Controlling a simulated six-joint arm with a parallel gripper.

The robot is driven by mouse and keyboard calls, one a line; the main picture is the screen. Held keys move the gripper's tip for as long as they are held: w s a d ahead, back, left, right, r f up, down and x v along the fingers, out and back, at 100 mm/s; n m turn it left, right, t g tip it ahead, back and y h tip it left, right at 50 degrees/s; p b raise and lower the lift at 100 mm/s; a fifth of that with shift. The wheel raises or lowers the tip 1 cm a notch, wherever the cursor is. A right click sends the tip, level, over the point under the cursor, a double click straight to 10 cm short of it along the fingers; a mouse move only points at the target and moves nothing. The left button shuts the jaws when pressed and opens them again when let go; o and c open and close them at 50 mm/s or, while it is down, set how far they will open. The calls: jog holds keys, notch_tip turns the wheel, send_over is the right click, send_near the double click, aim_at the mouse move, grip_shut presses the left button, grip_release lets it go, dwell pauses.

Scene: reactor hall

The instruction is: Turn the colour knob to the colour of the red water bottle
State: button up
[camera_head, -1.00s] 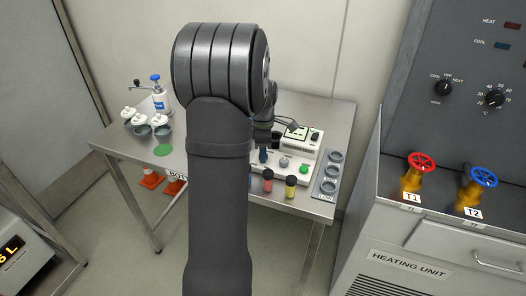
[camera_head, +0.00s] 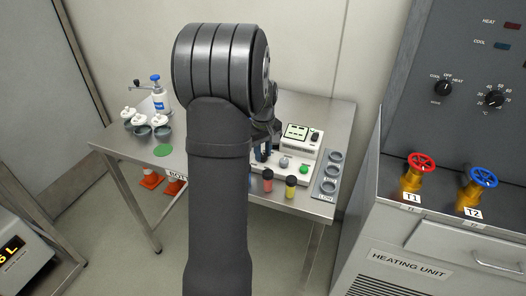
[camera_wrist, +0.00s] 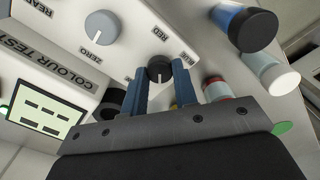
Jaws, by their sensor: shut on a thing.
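My gripper (camera_wrist: 160,74) is shut on the black colour knob (camera_wrist: 158,66) in the wrist view, with one blue-grey finger on each side. The words RED and BLUE are printed on the panel around the knob. A light line shows on the knob, but I cannot tell which colour it points to. In the head view my arm hides most of the gripper and the knob. A small bottle with red contents and a dark top (camera_head: 268,180) stands in front of the white colour tester (camera_head: 302,180). I cannot tell whether it is the red water bottle.
A bottle with yellow (camera_head: 291,186) stands beside the red one. The tester has a grey knob (camera_wrist: 102,26), a lit screen (camera_wrist: 42,108) and a green button (camera_head: 304,168). Blue and white-ended bottles (camera_wrist: 270,72) are close beside the gripper. A grey tray (camera_head: 326,186) lies right.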

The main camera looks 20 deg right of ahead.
jog(key=m, duration=0.4)
jog(key=shift+m, duration=0.3)
jog(key=m, duration=0.4)
jog(key=shift+m, duration=0.3)
jog(key=m, duration=0.4)
jog(key=shift+d+r, duration=0.1)
jog(key=m, duration=0.8)
jog(key=shift+m, duration=0.3)
jog(key=m, duration=0.8)
jog(key=shift+m, duration=2.2)
